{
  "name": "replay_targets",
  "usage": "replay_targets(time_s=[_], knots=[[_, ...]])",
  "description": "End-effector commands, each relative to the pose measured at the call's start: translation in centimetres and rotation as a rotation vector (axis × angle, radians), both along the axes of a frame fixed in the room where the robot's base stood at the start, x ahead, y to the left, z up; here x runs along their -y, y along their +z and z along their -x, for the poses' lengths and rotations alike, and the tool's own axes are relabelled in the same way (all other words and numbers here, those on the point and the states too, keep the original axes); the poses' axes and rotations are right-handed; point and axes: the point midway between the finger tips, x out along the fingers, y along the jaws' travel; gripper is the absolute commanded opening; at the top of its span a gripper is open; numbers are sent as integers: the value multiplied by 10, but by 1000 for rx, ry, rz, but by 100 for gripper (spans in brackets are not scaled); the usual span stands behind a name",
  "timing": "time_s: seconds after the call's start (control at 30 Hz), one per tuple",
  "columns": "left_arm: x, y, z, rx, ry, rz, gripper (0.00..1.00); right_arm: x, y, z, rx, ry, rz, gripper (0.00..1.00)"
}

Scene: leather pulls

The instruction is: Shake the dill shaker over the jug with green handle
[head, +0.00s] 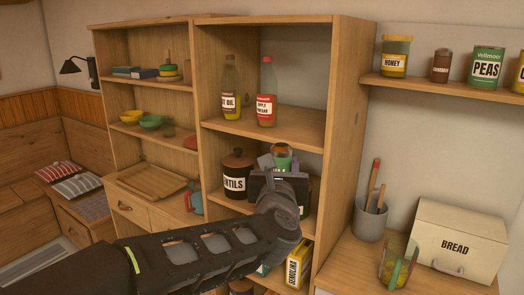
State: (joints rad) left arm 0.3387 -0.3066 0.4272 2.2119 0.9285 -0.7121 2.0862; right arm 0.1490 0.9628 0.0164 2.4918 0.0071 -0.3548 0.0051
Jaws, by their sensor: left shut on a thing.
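My left gripper (279,168) is in front of the middle shelf of the tall wooden shelf unit. My right gripper is not in view.
A lentils jar (235,175) stands left of the gripper, with bottles (266,92) on the shelf above. The shelf's right side panel (342,140) stands between gripper and counter. A utensil pot (370,218) and bread box (455,245) stand near the jug.

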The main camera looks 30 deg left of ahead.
Motion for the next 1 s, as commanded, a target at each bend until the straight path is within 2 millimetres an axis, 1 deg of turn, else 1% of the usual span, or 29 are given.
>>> replay_targets(time_s=[0.03, 0.07, 0.17, 0.2, 0.27, 0.3, 0.37, 0.4, 0.5, 0.53, 0.6, 0.7, 0.8, 1.0], knots=[[7, -21, -14, -13, -23, 1, 0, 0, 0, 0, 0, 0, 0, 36], [12, -33, -22, -15, -40, 2, 0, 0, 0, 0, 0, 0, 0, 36], [34, -79, -48, -17, -117, 6, 0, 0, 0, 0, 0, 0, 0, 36], [45, -102, -57, -19, -155, 8, 0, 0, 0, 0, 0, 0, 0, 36], [62, -135, -68, -18, -218, 12, 0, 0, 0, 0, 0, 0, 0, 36], [74, -157, -72, -17, -262, 13, 0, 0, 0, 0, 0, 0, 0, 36], [91, -190, -77, -14, -325, 16, 0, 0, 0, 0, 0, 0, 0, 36], [103, -211, -77, -13, -367, 17, 0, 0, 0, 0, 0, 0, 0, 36], [126, -253, -74, -8, -443, 16, 0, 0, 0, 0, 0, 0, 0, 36], [132, -264, -73, -8, -459, 15, 0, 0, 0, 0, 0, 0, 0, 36], [139, -285, -68, -4, -480, 13, 0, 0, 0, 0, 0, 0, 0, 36], [145, -305, -64, -2, -492, 9, 0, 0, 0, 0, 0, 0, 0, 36], [146, -314, -61, 1, -494, 4, 0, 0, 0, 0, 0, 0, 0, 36], [146, -316, -60, 1, -495, 0, 0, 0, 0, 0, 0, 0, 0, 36]])
